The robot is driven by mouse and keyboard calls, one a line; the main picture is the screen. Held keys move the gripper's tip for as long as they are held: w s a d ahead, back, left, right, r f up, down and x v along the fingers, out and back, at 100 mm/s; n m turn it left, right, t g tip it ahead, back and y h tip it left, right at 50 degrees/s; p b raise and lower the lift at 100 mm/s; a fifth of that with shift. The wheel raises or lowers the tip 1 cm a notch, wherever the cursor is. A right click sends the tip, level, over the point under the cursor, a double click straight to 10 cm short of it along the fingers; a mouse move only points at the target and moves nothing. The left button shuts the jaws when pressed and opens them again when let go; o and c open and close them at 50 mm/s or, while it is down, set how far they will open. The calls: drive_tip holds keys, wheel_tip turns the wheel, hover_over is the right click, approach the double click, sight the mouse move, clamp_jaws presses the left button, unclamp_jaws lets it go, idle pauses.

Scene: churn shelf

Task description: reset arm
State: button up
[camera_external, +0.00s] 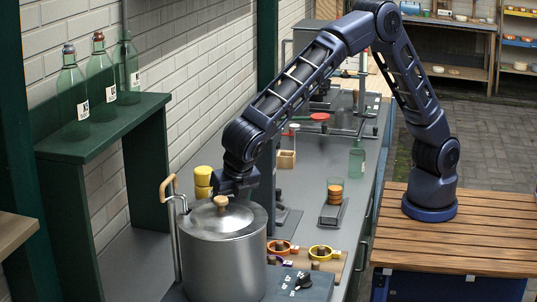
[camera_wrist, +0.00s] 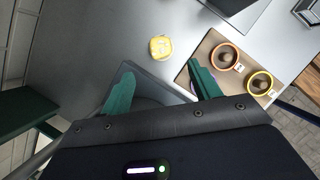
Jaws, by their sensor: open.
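My gripper (camera_external: 237,183) is at the end of my bent arm, just above and behind the lidded metal pot (camera_external: 222,255) in the external view. Its fingers are hard to make out there. In the wrist view my gripper (camera_wrist: 158,72) shows two green fingers spread apart with nothing between them. The pot's wooden lid knob (camera_external: 234,202) is close below my gripper; I cannot tell whether they touch. A yellow stack (camera_external: 203,177) stands just left of my gripper. A yellow round thing (camera_wrist: 160,47) lies beyond the fingertips in the wrist view.
Three green bottles (camera_external: 101,78) stand on a green shelf (camera_external: 80,147) at left. A wooden board (camera_external: 338,264) with orange and yellow rings lies right of the pot, by a dark control box (camera_external: 300,284). A greenish glass (camera_external: 357,162) stands farther back on the grey counter (camera_external: 310,222).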

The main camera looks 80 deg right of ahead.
drive_tip(key=s+d+r+m, duration=0.3)
drive_tip(key=d+r+m, duration=0.3)
drive_tip(key=d+r, duration=0.9)
drive_tip(key=s+d+r+m, duration=0.2)
drive_tip(key=d+m, duration=0.1)
drive_tip(key=d, duration=0.5)
drive_tip(key=s+d+r+m, duration=0.2)
drive_tip(key=d+m, duration=0.1)
drive_tip(key=d, duration=0.6)
drive_tip(key=s+d+m+y, duration=0.2)
drive_tip(key=s+d+m, duration=0.6)
drive_tip(key=d, duration=0.6)
drive_tip(key=s+d+f+m, duration=0.2)
drive_tip(key=s+d+m, duration=0.1)
drive_tip(key=s, duration=0.3)
drive_tip(key=s+d+f+m+t+y, duration=0.1)
drive_tip(key=s+d+f+m, duration=0.1)
drive_tip(key=s+d+m, duration=0.2)
drive_tip(key=s, duration=0.2)
drive_tip(key=shift+s+d, duration=0.4)
